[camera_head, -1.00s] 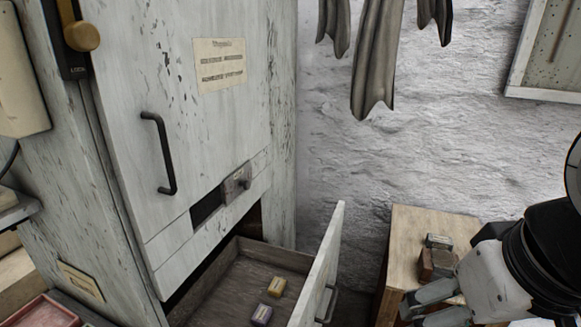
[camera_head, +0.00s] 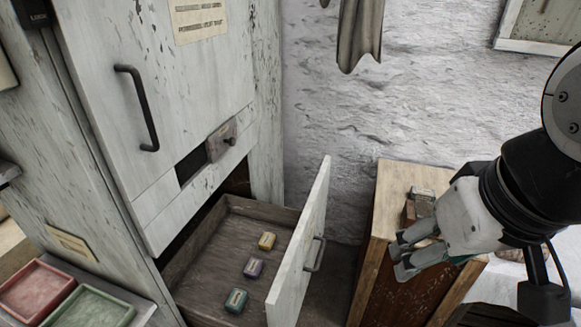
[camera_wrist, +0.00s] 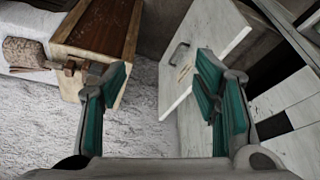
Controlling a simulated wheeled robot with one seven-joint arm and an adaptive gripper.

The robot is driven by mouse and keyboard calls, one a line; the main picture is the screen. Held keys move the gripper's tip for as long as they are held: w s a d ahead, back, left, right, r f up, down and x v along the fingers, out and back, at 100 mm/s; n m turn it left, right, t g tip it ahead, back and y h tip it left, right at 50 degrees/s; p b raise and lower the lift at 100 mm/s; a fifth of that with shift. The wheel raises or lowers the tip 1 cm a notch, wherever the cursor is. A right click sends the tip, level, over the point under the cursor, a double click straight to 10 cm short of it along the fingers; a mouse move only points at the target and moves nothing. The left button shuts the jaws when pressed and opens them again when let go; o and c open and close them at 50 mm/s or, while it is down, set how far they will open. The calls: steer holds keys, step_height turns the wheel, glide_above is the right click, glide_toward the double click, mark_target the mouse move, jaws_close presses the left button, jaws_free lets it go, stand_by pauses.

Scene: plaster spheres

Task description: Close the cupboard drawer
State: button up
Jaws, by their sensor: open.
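The cupboard drawer (camera_head: 188,262) is pulled out from the bottom of the white, worn cupboard (camera_head: 255,150). Its pale front panel (camera_head: 297,262) has a dark bar handle (camera_head: 314,254) on the outer face.
A red tray (camera_head: 35,287) and a green tray (camera_head: 92,308) sit at the lower left. The cupboard door (camera_head: 100,40) is shut.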

steer(key=w, duration=0.1)
steer(key=w+f+m+b, duration=0.1)
steer(key=w, duration=0.1)
steer(key=shift+w+a+f+m+g+y, duration=0.15)
steer(key=shift+a+f+m+g+y, duration=0.15)
steer(key=shift+f+g+y, duration=0.1)
steer(key=c, duration=0.9)
steer(key=w+f+m+b, duration=0.1)
steer(key=w, duration=0.1)
steer(key=w+f+m+g+y+b, duration=0.1)
steer(key=w, duration=0.2)
steer(key=w+a+f+m+y+b, duration=0.1)
steer(key=w+f, duration=0.1)
steer(key=shift+w+f+m, duration=0.1)
steer(key=shift+w+m, duration=0.3)
jaws_close()
steer(key=w+d+f+m+t+y+b, duration=0.1)
steer(key=w+d+f+m+y+b, duration=0.2)
steer(key=w+d+f+m+b, duration=0.75)
steer(key=w+f+m+y+p, duration=0.1)
steer(key=w+f+m+y, duration=0.35)
steer(key=w+f, duration=1.35)
steer(key=w+a+f+m+h+b, duration=0.1)
steer(key=a+f+m+h+b, duration=0.1)
steer(key=a+f, duration=0.7)
steer(key=shift+w+a+f, duration=0.15)
steer(key=shift+w+a, duration=0.2)
steer(key=shift+a, duration=0.25)
